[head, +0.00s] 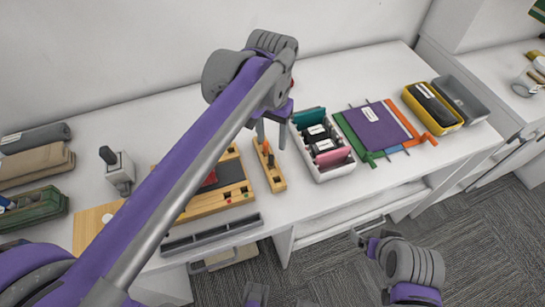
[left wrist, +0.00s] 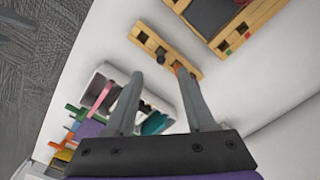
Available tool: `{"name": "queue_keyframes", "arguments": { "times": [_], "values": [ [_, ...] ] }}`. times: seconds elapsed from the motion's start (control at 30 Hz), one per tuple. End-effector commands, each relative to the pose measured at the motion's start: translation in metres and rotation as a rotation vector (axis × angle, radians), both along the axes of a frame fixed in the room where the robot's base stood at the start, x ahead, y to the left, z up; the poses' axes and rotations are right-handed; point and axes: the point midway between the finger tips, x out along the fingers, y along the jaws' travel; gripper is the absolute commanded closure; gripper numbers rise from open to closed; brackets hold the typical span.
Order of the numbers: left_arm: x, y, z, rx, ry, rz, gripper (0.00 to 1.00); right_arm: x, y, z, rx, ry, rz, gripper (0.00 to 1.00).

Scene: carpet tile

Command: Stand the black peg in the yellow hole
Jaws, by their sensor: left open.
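A narrow wooden block (head: 276,183) with a row of holes lies on the white table. It also shows in the left wrist view (left wrist: 191,71). A dark, short upright piece, probably the black peg (left wrist: 160,53), stands in it, beside an orange-red piece (left wrist: 176,68). My left gripper (head: 271,134) is open and empty above this block, its fingers apart in the left wrist view (left wrist: 158,74). I cannot make out the yellow hole. A wider wooden board (head: 231,203) with red and green marks lies to the left. My right gripper (head: 366,237) is low at the right, away from the block.
A white organiser (head: 325,174) with coloured items stands right of the block. Further right are a purple book (head: 378,128), a yellow case (head: 433,122) and a grey tray (head: 474,108). A grey rail (head: 212,233) lies along the front edge. A grey-and-black device (head: 120,172) stands left.

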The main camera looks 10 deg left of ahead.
Motion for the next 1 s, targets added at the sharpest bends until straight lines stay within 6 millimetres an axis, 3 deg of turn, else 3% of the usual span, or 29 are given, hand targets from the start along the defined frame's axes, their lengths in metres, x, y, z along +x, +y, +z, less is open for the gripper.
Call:
{"name": "queue_keyframes", "arguments": {
  "times": [0.1,0.33,0.6,0.9,1.0],
  "values": [
    [0.000,0.000,-0.020,0.000,-0.001,0.000,0.46,-0.001,0.000,-0.003,0.000,0.002,0.000,0.00],
    [0.001,0.001,-0.037,0.000,-0.002,0.001,0.46,-0.001,0.000,-0.003,0.000,0.002,0.000,0.00],
    [0.002,0.001,-0.076,0.000,-0.002,0.001,0.46,-0.001,0.000,-0.004,0.000,0.002,0.000,0.00],
    [0.002,0.001,-0.083,-0.001,-0.003,0.001,0.46,-0.001,0.000,-0.004,0.000,0.002,0.000,0.00],
    [0.002,0.001,-0.083,-0.001,-0.003,0.001,0.60,-0.001,0.000,-0.004,0.000,0.002,0.000,0.00]
  ]
}}
